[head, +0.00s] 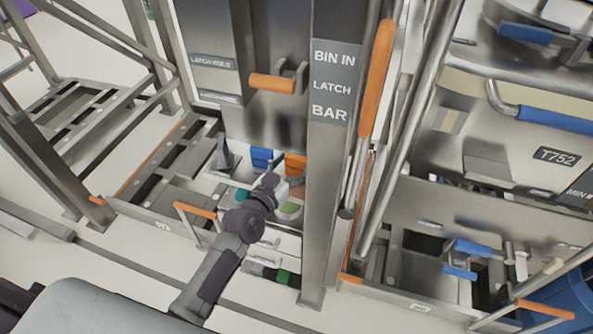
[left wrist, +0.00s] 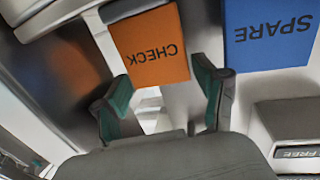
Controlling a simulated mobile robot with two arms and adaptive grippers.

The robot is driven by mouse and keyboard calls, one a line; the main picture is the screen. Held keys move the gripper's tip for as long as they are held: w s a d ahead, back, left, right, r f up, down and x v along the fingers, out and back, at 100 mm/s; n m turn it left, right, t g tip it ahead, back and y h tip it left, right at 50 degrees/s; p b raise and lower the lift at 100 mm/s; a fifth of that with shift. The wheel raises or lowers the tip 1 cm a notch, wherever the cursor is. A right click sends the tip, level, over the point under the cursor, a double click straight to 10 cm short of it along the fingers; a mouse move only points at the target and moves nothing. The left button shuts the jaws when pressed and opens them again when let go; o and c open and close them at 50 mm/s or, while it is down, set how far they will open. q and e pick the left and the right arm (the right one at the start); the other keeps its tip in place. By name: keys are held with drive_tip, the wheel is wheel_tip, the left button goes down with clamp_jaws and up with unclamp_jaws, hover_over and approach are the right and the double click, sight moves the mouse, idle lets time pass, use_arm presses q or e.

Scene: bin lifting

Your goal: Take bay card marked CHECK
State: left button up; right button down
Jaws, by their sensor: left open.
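The orange bay card (left wrist: 152,48) reads CHECK, upside down in the left wrist view. It also shows in the head view as a small orange piece (head: 296,163) just beyond my left gripper (head: 284,183). In the left wrist view my left gripper (left wrist: 163,82) is open, with its green-padded fingers apart. The card's near edge lies in line with the gap between the fingertips. No finger is closed on it, and I cannot tell how deep the card reaches between them. My right gripper is not in view.
A blue card (left wrist: 270,32) marked SPARE stands beside the orange one. A grey block (left wrist: 290,133) marked FREE is at the right. In the head view, a steel post (head: 331,150) marked BIN IN LATCH BAR rises close right of my left gripper. An orange-handled latch (head: 272,83) sits above.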

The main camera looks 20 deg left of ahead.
use_arm(q)
drive_tip(key=c, duration=1.2)
drive_tip(key=shift+c, duration=0.2)
